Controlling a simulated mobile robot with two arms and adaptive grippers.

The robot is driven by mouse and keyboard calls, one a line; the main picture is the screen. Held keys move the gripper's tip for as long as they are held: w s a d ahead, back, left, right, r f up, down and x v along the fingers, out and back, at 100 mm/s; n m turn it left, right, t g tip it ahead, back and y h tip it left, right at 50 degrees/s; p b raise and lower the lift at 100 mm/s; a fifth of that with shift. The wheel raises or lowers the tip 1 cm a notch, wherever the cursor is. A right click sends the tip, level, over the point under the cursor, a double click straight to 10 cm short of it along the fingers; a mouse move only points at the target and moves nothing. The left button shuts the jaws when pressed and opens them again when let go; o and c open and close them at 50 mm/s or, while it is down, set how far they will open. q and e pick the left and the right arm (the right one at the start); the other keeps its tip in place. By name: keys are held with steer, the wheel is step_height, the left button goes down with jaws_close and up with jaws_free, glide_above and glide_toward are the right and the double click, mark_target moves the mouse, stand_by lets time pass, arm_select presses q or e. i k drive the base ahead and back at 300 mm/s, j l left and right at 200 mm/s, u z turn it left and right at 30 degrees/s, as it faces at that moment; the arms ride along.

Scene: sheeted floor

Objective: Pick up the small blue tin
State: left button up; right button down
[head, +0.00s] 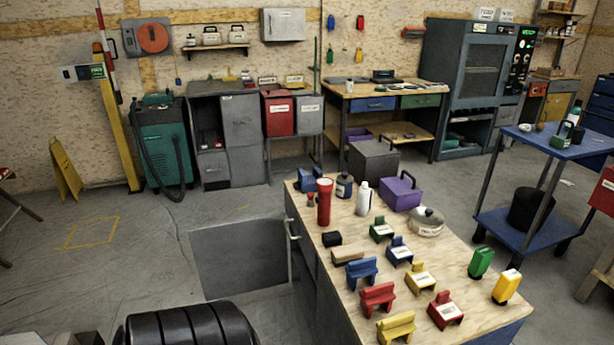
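A small dark blue container with a pale label and a dark top (344,186) stands upright near the back of the wooden-topped bench (325,275). It is the closest match to a small blue tin, but I cannot tell for sure that it is a tin. It stands between a red flashlight-like object (324,203) and a white bottle (363,197). A blue block-like object (308,180) is behind the red one, partly hidden. Neither of my grippers is in view.
On the bench are a purple box (401,193), a round lidded pot (426,222), several small coloured chair-like pieces (378,297), and green (481,262) and yellow (506,286) containers. A blue cart (556,142) stands at right. Grey floor (150,265) lies open at left.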

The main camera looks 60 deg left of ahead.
mark_target(343, 191)
steer(key=k+j, duration=0.1)
steer(key=j, duration=0.5)
steer(key=k+j+u, duration=0.1)
steer(key=j, duration=0.45)
steer(key=k+j, duration=0.1)
steer(key=j, duration=0.5)
steer(key=u, duration=0.05)
